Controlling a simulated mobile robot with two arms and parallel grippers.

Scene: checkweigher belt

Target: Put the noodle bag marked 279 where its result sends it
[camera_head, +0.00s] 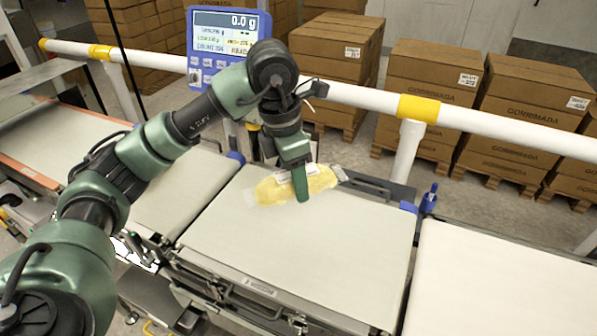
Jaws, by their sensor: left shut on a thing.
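A yellow noodle bag (268,190) with clear ends and a white label is at the far part of the middle belt (300,245). The number on its label is too small to read. My left gripper (301,190) points down from above and is shut on the bag, hiding part of it. I cannot tell whether the bag touches the belt or hangs just above it. The blue weigher display (228,35) behind the belt reads 0.0 g; its smaller lines are not readable. My right gripper is not in view.
A left belt (180,195) and a right belt (500,285) flank the middle one; the parts I see are bare. A white rail with yellow bands (350,95) runs behind. Stacked cartons (430,90) on pallets stand beyond it. A blue knob (429,198) stands at the middle belt's right corner.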

